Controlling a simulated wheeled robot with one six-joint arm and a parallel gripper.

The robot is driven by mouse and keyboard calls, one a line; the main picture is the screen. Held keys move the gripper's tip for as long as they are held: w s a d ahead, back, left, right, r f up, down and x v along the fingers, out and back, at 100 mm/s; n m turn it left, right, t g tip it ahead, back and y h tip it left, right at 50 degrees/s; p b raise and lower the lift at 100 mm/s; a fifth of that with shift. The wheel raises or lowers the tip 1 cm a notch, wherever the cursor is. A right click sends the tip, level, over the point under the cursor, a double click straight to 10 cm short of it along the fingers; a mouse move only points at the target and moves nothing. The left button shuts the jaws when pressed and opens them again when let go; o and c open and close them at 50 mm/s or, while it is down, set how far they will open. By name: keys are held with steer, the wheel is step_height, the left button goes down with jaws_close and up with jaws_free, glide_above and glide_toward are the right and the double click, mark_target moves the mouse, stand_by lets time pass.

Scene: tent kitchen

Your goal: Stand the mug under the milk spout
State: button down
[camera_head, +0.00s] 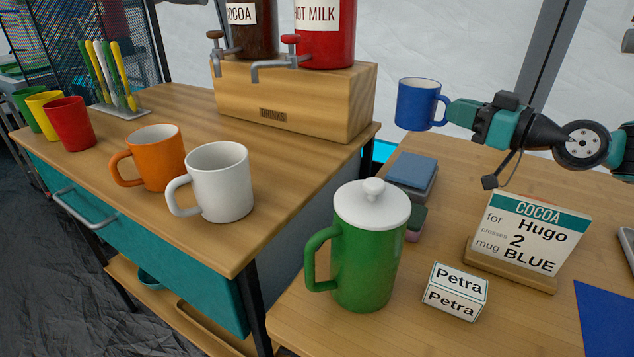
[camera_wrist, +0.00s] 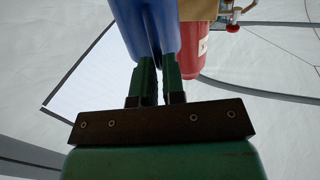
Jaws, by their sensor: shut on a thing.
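The blue mug (camera_head: 415,104) is upright, held in the air to the right of the wooden drinks stand. My gripper (camera_head: 446,108) is shut on its handle, at the mug's right side. In the wrist view the fingers (camera_wrist: 155,80) close on the blue mug (camera_wrist: 150,25). The red hot milk dispenser (camera_head: 325,38) sits on the drinks stand (camera_head: 290,98), with its spout (camera_head: 270,70) pointing out over the stand's front. The dispenser also shows in the wrist view (camera_wrist: 199,55). The mug is apart from the stand and the spout.
The cocoa dispenser (camera_head: 252,32) stands left of the milk. An orange mug (camera_head: 155,158) and a white mug (camera_head: 222,182) stand on the left table. A green lidded jug (camera_head: 368,255), a Petra box (camera_head: 455,291) and a cocoa order card (camera_head: 524,233) are on the right table.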

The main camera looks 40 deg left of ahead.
steer(key=s+a+f+n+g+h+b, duration=0.1)
steer(key=s+a+n+g+b, duration=0.3)
steer(key=s+g, duration=0.4)
steer(key=s+n, duration=0.1)
steer(key=s, duration=0.2)
steer(key=shift+s+f, duration=0.2)
